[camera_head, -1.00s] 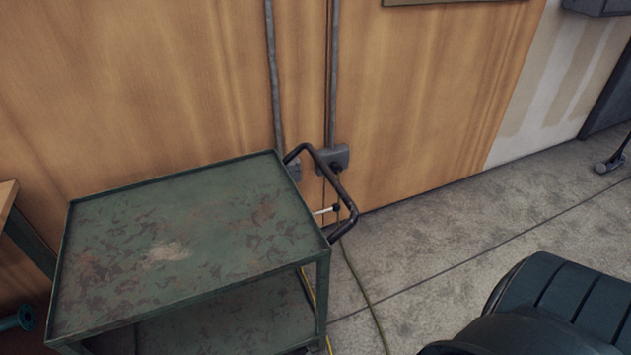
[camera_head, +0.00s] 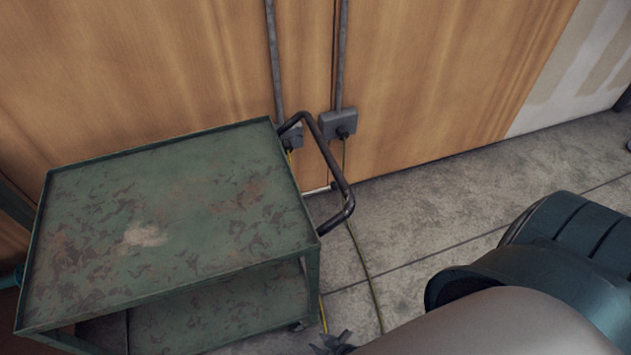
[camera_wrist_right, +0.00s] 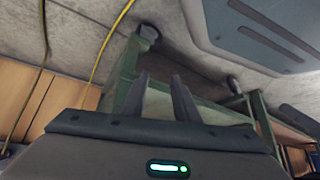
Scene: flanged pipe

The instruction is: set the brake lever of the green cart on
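The green cart (camera_head: 90,215) stands at the left in the head view, its worn top empty. Its black push handle (camera_head: 333,165) sticks out from the right end. The brake lever (camera_head: 318,190), a thin pale rod, shows within the handle loop; its knob end is hard to make out against the handle bar. My right gripper (camera_head: 333,343) shows at the bottom edge, below and in front of the cart's right end, apart from the lever. In the right wrist view its two fingers (camera_wrist_right: 163,90) are apart with nothing between them. The cart's green frame (camera_wrist_right: 262,120) lies beyond them. My left gripper is out of view.
A wooden wall (camera_head: 430,80) with conduits and a grey socket box (camera_head: 338,123) stands behind the cart. A yellow-green cable (camera_head: 362,262) runs along the floor near the handle. Concrete floor (camera_head: 420,205) right of the handle is clear.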

